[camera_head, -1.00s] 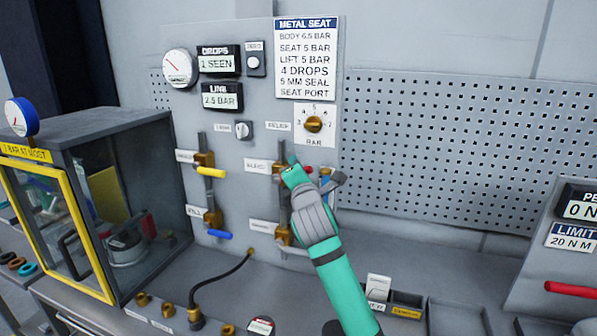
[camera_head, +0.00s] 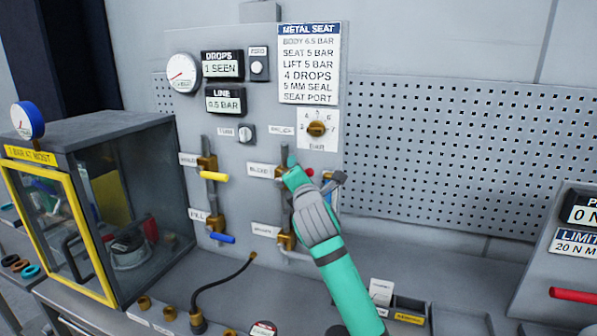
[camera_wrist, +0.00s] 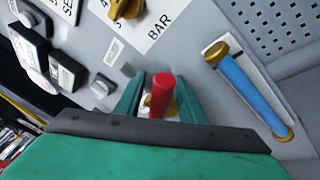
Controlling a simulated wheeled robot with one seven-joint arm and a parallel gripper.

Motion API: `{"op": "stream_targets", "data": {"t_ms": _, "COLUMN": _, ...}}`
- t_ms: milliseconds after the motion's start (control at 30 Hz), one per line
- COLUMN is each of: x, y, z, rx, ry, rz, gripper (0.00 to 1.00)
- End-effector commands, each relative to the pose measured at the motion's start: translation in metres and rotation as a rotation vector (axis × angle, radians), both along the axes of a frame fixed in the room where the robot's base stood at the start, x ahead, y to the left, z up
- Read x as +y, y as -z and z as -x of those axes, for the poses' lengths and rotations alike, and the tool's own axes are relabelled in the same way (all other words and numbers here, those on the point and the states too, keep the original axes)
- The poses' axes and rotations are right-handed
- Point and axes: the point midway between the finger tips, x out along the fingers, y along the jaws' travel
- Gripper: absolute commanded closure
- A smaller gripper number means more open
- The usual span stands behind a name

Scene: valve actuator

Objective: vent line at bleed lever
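The bleed lever has a red handle (camera_head: 308,172) on the grey panel, beside the "BLEED" label (camera_head: 260,170). My gripper (camera_head: 291,168) is at this lever and hides most of its valve body. In the wrist view the red handle (camera_wrist: 164,97) stands between my two green fingers (camera_wrist: 162,85). The fingers are apart, with some room showing beside the handle. The line display (camera_head: 225,100) reads 0.5 BAR. The drops display (camera_head: 222,66) reads 1 SEEN.
A yellow-handled valve (camera_head: 213,176) and a blue-handled valve (camera_head: 221,238) are left of my gripper. A brass relief knob (camera_head: 317,129) is above it. A blue tube (camera_wrist: 250,92) stands close on the right. A yellow-framed glass cabinet (camera_head: 70,225) fills the left.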

Motion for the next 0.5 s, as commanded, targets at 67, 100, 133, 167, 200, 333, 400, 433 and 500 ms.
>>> {"op": "stream_targets", "data": {"t_ms": 67, "x": -0.001, "y": 0.0, "z": 0.002, "rx": -0.001, "ry": 0.001, "rz": 0.0, "gripper": 0.65}}
{"op": "stream_targets", "data": {"t_ms": 100, "x": -0.001, "y": 0.0, "z": 0.005, "rx": 0.0, "ry": 0.001, "rz": -0.001, "gripper": 0.65}}
{"op": "stream_targets", "data": {"t_ms": 133, "x": -0.002, "y": 0.0, "z": 0.007, "rx": 0.0, "ry": 0.001, "rz": -0.001, "gripper": 0.65}}
{"op": "stream_targets", "data": {"t_ms": 167, "x": -0.003, "y": 0.0, "z": 0.011, "rx": 0.0, "ry": 0.001, "rz": -0.001, "gripper": 0.65}}
{"op": "stream_targets", "data": {"t_ms": 200, "x": -0.004, "y": 0.0, "z": 0.016, "rx": 0.0, "ry": 0.001, "rz": -0.001, "gripper": 0.65}}
{"op": "stream_targets", "data": {"t_ms": 333, "x": -0.007, "y": 0.0, "z": 0.039, "rx": -0.003, "ry": 0.001, "rz": -0.001, "gripper": 0.65}}
{"op": "stream_targets", "data": {"t_ms": 400, "x": -0.009, "y": 0.0, "z": 0.053, "rx": -0.003, "ry": 0.001, "rz": -0.001, "gripper": 0.65}}
{"op": "stream_targets", "data": {"t_ms": 433, "x": -0.01, "y": 0.001, "z": 0.058, "rx": -0.002, "ry": 0.001, "rz": -0.001, "gripper": 0.65}}
{"op": "stream_targets", "data": {"t_ms": 500, "x": -0.012, "y": 0.001, "z": 0.071, "rx": -0.003, "ry": 0.001, "rz": 0.0, "gripper": 0.65}}
